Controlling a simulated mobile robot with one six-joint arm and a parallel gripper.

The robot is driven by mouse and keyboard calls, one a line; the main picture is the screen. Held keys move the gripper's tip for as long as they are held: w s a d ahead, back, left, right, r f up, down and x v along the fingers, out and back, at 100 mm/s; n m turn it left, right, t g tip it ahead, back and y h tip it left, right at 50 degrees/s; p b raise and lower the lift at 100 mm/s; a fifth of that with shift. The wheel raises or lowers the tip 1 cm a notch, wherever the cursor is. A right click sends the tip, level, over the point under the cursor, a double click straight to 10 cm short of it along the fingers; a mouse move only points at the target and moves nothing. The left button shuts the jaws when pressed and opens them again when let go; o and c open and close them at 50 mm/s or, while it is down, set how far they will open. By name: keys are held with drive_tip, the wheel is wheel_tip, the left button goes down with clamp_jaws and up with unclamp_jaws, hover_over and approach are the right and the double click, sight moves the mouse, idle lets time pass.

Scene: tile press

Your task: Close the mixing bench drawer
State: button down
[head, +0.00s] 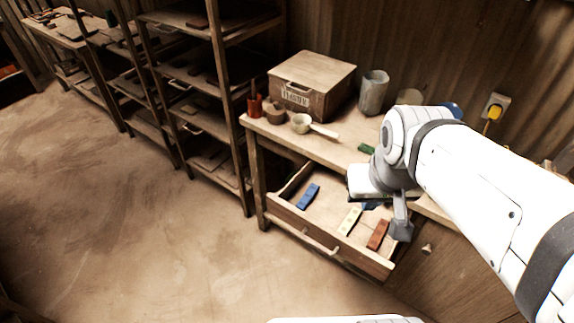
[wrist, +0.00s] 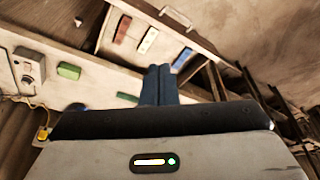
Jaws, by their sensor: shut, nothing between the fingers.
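The mixing bench drawer (head: 363,257) is pulled open at the bench's front. Inside lie a blue piece (head: 308,196), a pale spotted piece (head: 349,221) and a red piece (head: 377,234). A bar handle (head: 307,240) runs along its front. The handle also shows in the wrist view (wrist: 175,17), beyond the same three pieces. In the wrist view my gripper (wrist: 159,70) has its blue-grey fingers together and empty, over the bench side of the drawer. In the head view my arm hides the drawer's right rear part, and the fingertips are mostly hidden.
The bench top (head: 335,149) holds a wooden box (head: 311,85), a grey cup (head: 373,92), a ladle (head: 303,123) and a green piece (head: 366,149). A shelf rack (head: 205,75) stands left of the bench. The floor (head: 130,220) before the drawer is clear.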

drive_tip(key=w+a+f+n+b, duration=0.4)
drive_tip(key=f+n+b, duration=0.3)
drive_tip(key=b, duration=0.2)
drive_tip(key=n+g+h+b, duration=0.1)
drive_tip(key=n+h+b, duration=0.1)
drive_tip(key=n+b, duration=2.15)
approach(284, 217)
drive_tip(key=shift+m, duration=0.85)
drive_tip(key=f, duration=0.2)
drive_tip(key=d+f, duration=0.1)
drive_tip(key=f+b, duration=0.1)
drive_tip(key=f, duration=0.1)
drive_tip(key=shift+s+d+f, duration=0.3)
drive_tip(key=shift+s+d, duration=0.05)
drive_tip(key=shift+s, duration=0.05)
